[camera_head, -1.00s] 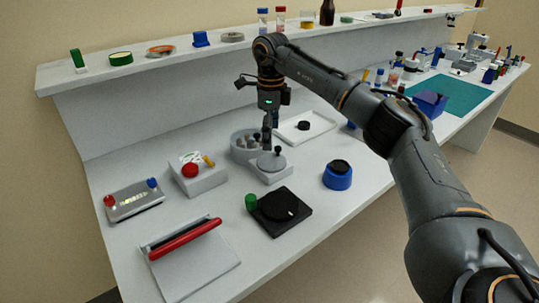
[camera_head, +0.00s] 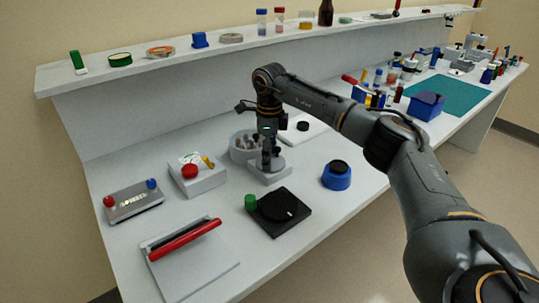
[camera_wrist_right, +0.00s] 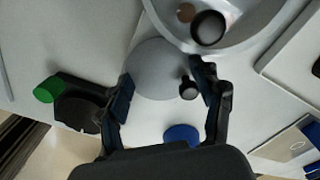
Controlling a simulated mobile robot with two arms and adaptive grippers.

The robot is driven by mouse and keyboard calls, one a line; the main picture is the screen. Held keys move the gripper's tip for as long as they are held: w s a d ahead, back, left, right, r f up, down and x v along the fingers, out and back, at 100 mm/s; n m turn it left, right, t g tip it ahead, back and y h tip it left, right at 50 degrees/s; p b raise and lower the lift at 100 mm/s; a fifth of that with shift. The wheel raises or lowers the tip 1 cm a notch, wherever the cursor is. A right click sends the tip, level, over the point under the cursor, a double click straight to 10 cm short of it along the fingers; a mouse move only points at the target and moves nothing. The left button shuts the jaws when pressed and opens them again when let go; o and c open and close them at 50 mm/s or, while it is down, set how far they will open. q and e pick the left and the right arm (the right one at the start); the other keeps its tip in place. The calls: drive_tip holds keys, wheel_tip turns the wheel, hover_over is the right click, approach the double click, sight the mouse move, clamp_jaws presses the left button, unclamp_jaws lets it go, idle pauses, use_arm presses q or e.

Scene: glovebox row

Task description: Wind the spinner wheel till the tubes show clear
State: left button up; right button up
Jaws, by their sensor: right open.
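The grey spinner (camera_head: 244,151) stands mid-bench, with tubes in its round bowl. Its flat grey wheel (camera_wrist_right: 152,72) carries a small black knob (camera_wrist_right: 187,88). My right gripper (camera_head: 269,160) is open and points down at the wheel; it partly hides the wheel in the head view. In the wrist view the right gripper's fingertips (camera_wrist_right: 164,80) are spread over the wheel. The knob lies between them, close to the right-hand finger. I cannot tell whether they touch. The spinner bowl (camera_wrist_right: 250,38) shows only in part there, and whether the tubes are clear cannot be told. My left gripper is not in view.
A box with a red button (camera_head: 205,184) stands left of the spinner. A black plate with a dial and green knob (camera_head: 284,222) is in front. A blue round pot (camera_head: 337,181) is at right. A white tray (camera_head: 314,131) lies behind, partly under my arm.

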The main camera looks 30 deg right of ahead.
drive_tip(key=shift+s+f, duration=0.1)
drive_tip(key=shift+s, duration=0.05)
drive_tip(key=c, duration=0.7)
drive_tip(key=shift+s+a, duration=0.1)
drive_tip(key=shift+s, duration=0.05)
clamp_jaws()
